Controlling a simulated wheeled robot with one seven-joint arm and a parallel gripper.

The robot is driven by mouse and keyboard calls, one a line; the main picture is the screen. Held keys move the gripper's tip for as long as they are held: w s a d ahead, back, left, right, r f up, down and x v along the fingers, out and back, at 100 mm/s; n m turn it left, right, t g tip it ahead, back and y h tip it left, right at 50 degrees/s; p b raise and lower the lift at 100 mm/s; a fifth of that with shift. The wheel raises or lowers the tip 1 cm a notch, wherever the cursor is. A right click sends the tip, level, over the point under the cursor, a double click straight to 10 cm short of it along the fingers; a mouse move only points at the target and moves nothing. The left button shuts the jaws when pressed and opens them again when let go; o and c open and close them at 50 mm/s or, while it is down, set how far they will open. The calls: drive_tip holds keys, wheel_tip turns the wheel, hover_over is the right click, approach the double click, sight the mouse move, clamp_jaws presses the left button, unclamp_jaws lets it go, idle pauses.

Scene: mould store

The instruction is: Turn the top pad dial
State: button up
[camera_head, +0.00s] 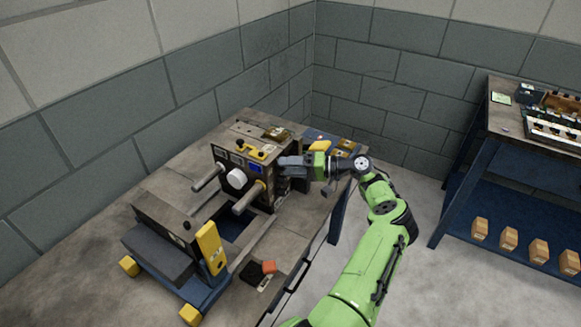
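A dark bench machine (225,155) stands on the worktable. A large round white knob (236,179) is on its front face, between two protruding rods. A yellow strip with small black knobs (254,151) lies along its top edge, and a small blue display (256,168) is below it. I cannot tell for sure which part is the top pad dial. My gripper (286,163) reaches in from the right, its grey end pointing left beside the machine's right upper edge. Contact and the gap between the fingers cannot be made out at this size.
The worktable (90,235) carries a second dark block on a blue base with yellow feet (128,266) at front left. An orange piece (269,267) lies near the front edge. A blue-framed bench (520,170) stands at right. Block walls close in behind.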

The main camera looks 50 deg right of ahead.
drive_tip(key=v, duration=1.6)
drive_tip(key=shift+b, duration=0.3)
drive_tip(key=shift+w, duration=0.15)
